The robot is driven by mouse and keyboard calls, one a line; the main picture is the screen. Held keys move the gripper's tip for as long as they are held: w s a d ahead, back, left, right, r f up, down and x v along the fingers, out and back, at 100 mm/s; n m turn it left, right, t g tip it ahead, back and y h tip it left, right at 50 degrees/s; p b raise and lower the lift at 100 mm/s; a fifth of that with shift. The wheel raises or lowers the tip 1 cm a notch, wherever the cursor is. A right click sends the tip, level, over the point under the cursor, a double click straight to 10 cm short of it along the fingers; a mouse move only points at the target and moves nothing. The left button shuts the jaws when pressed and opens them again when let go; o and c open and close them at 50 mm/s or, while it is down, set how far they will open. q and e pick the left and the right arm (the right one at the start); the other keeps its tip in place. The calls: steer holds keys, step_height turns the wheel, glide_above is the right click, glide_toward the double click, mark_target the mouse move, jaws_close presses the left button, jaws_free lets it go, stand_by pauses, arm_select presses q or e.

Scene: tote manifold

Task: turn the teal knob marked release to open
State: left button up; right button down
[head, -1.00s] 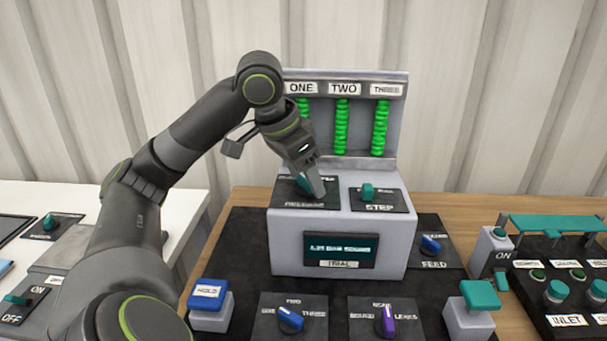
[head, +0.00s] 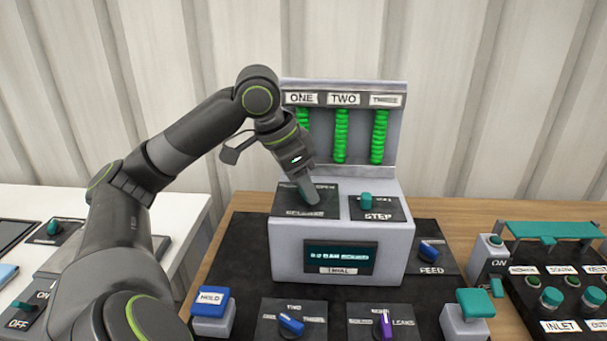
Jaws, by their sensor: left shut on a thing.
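My left gripper (head: 312,196) reaches down onto the left black plate (head: 283,199) on top of the grey trial machine (head: 286,236). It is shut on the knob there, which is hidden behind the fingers. The plate's front label is partly covered and too blurred to read surely. Which way the knob points cannot be seen. My right gripper is not in view.
Beside the gripper, a teal STEP knob (head: 366,201) stands on its own plate. Behind rises a panel (head: 398,130) with green bead columns. A blue HOLD button (head: 210,300), FEED knob (head: 429,249) and teal button (head: 475,302) surround the machine.

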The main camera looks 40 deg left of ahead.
arm_select(q)
steer(key=m+p, duration=0.1)
steer(key=p, duration=0.1)
steer(key=r+m+h+p, duration=0.1)
steer(key=p, duration=0.1)
steer(key=shift+m+g, duration=0.4)
steer(key=m+p, duration=0.2)
steer(key=p, duration=0.1)
steer(key=m+g+h+p, duration=0.1)
steer(key=m+p, duration=0.2)
steer(key=p, duration=0.1)
steer(key=shift+w+a+f, duration=0.1)
steer(key=shift+w+f, duration=0.05)
steer(key=shift+f, duration=0.05)
steer(key=m+g+p, duration=0.1)
steer(key=m+p, duration=0.1)
steer(key=shift+w+f+m+h, duration=0.1)
steer(key=shift+m+h, duration=0.2)
steer(key=shift+f+m+g+p, duration=0.1)
steer(key=shift+m+g+p, duration=0.4)
steer(key=shift+m, duration=0.3)
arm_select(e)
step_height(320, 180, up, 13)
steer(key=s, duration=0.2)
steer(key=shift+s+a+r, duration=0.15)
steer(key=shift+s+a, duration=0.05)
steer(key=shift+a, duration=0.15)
arm_select(q)
steer(key=o, duration=1)
